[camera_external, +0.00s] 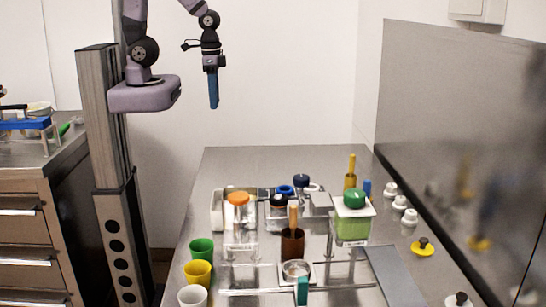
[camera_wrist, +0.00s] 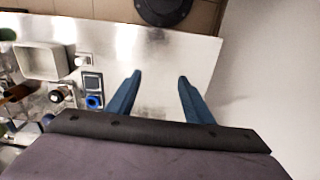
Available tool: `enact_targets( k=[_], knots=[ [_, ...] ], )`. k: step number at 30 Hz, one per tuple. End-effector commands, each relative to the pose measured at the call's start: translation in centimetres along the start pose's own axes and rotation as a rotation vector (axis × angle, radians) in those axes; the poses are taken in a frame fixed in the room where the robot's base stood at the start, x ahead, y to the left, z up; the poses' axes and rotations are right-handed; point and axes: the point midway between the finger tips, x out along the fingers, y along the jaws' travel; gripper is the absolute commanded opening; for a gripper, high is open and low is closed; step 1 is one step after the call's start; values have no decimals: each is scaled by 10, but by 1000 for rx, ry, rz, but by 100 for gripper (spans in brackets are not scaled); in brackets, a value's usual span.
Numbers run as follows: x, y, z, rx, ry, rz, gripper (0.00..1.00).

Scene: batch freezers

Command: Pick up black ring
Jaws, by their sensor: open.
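My gripper (camera_external: 213,104) hangs high above the back left of the steel table, pointing down. In the wrist view its two blue fingers (camera_wrist: 160,76) are apart with nothing between them. A small black round piece (camera_external: 278,200) sits among the containers in the middle of the table; it looks like the black ring, but it is too small to be sure. A dark navy round piece (camera_external: 301,180) stands just behind it, and a blue ring (camera_external: 285,190) is close by. The blue ring also shows in the wrist view (camera_wrist: 94,101), left of the fingers.
A green-lidded container (camera_external: 352,226), a brown cup with a wooden-handled tool (camera_external: 292,244) and an orange-topped jar (camera_external: 238,199) crowd the table. Green (camera_external: 202,250), yellow (camera_external: 198,273) and white cups (camera_external: 192,296) line the left edge. The table's back left is bare.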

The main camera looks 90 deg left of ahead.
Motion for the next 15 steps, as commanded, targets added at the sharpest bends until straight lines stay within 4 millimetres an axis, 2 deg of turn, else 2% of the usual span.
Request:
enact_targets(
  k=[5, 8, 11, 15],
  knots=[
    [29, -7, -42, 92, 109, -49, 47],
    [51, -5, -81, 191, 217, -75, 47],
    [74, 8, -124, 319, 346, -78, 47],
    [106, 50, -175, 512, 530, -20, 47]
  ],
)
